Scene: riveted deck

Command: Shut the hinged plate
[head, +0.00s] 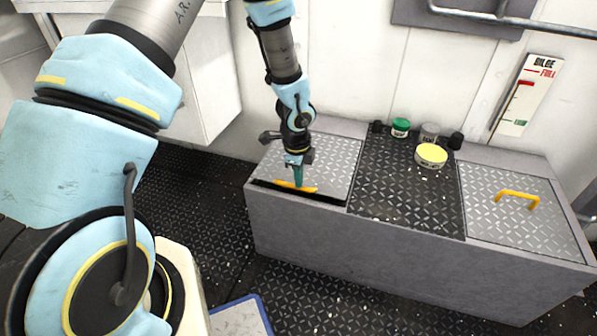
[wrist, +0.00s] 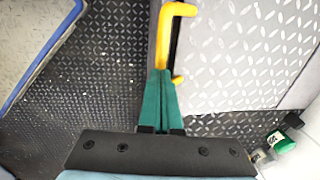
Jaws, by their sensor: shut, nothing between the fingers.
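A grey diamond-tread plate (head: 325,155) with a yellow handle (head: 296,185) lies at the left end of the long bench. A dark strip shows along its front edge, so it looks not quite flush there. It also fills the upper right of the wrist view (wrist: 240,60). My gripper (head: 298,183) points down over the plate's front edge at the handle. In the wrist view its green fingers are together, with nothing between them, and overlap the yellow handle (wrist: 165,40). I cannot tell whether they touch it.
A second tread plate (head: 520,215) with a yellow handle (head: 517,198) lies flat at the bench's right end. A blue-edged panel (head: 240,318) lies on the floor.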

